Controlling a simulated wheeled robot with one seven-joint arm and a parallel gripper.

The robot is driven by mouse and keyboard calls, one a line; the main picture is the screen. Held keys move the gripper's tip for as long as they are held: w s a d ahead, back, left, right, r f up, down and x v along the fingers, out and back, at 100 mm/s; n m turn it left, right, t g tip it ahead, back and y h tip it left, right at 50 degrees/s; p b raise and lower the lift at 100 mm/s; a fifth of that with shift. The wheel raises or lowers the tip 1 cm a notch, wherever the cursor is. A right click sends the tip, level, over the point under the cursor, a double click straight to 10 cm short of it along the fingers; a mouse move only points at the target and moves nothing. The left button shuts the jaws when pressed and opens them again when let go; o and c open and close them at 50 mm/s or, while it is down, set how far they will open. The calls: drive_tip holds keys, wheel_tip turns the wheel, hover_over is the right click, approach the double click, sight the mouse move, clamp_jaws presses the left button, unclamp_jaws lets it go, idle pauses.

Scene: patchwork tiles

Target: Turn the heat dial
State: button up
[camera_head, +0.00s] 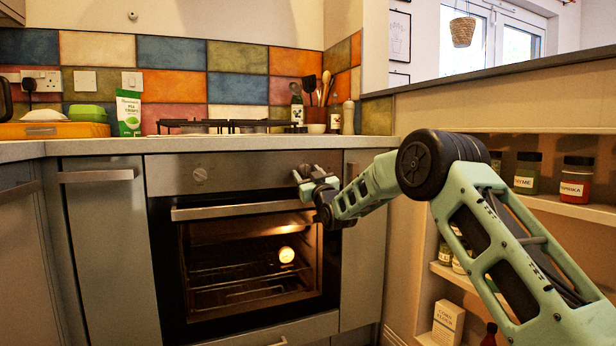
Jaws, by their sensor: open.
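The built-in oven (160,262) has a steel control panel. A round dial (200,175) shows on the left of the panel. My gripper (303,176) is open in front of the panel's right end. The oven door handle (243,209) runs just below. My arm reaches in from the right.
The hob (230,124), a pot of utensils (316,115) and several bottles stand on the worktop (100,146) above. Shelves with spice jars (576,178) line the right side. Space in front of the oven's left half is clear.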

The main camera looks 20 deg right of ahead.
drive_tip(key=c, duration=1)
